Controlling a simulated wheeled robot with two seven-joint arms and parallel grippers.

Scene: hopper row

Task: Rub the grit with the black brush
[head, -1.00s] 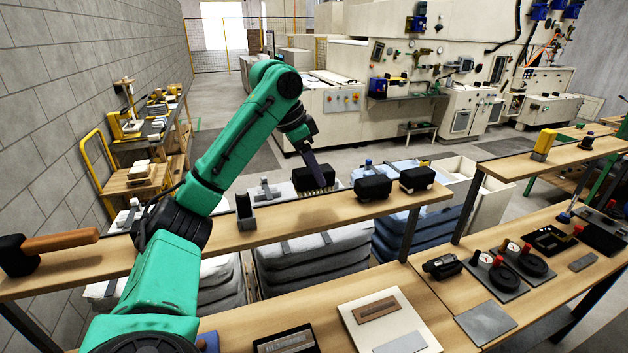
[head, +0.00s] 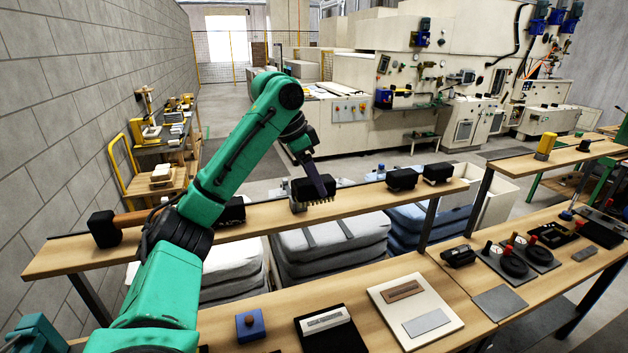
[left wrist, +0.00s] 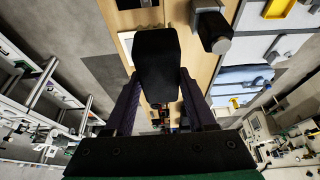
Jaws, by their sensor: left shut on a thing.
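The black brush (head: 298,188) has a dark block body and a row of pale bristles pointing down. My left gripper (head: 322,187) is shut on it, at the raised wooden shelf. In the left wrist view the brush's black body (left wrist: 157,62) sits between the two fingers of my left gripper (left wrist: 156,88). I cannot tell whether the bristles touch the shelf or hang just above it. A grey piece shows just under the brush's left part. I cannot make out the grit for sure. My right gripper is not in view.
The shelf (head: 350,207) also holds two black blocks (head: 401,180) (head: 437,173) and a wooden-handled mallet (head: 104,229). The bench below has a blue block (head: 250,324), a black tray (head: 345,343) and a white board (head: 440,338). Shelf posts stand between the levels.

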